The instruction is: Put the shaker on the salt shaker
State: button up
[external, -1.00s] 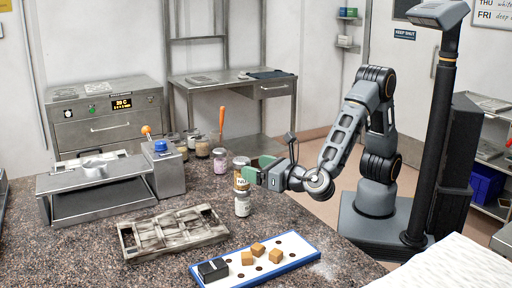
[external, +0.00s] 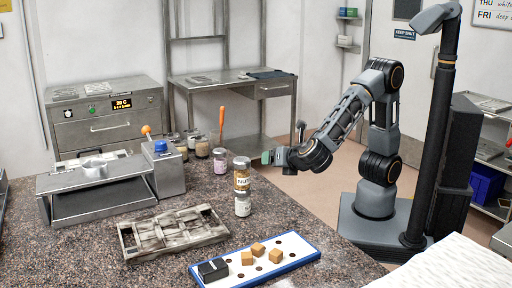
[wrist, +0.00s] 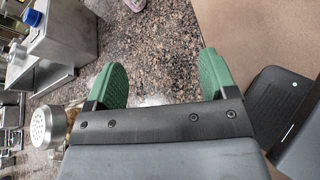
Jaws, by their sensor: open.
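The shaker (external: 242,176), with a silver lid, a brown filling and a label that seems to begin "NUT", stands upright on top of the salt shaker (external: 243,205), which has whitish contents and stands on the speckled counter. My gripper (external: 267,157) is open and apart from the stack, to its upper right in the external view. In the wrist view my green fingers (wrist: 162,80) are spread with nothing between them. A perforated silver shaker lid (wrist: 41,127) shows at the lower left, outside the fingers.
A blue-rimmed white tray (external: 292,240) with brown cubes and a black block lies in front. A grey mould (external: 172,232) lies left of it. Several jars (external: 202,147) stand behind the stack. A metal machine (external: 110,190) stands at the left.

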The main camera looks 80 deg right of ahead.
jog(key=s+d+f+m+g+y, duration=0.1)
jog(key=s+d+m+g+y, duration=0.2)
jog(key=d+m, duration=0.4)
jog(key=s+d+f+m+g+y, duration=0.2)
jog(key=d+m+y, duration=0.4)
jog(key=m, duration=1)
jog(key=shift+s+d+m+g, duration=0.3)
jog(key=shift+s+d+g, duration=0.2)
jog(key=shift+s+d, duration=0.65)
jog(key=shift+r+p, duration=0.9)
jog(key=shift+r, duration=0.2)
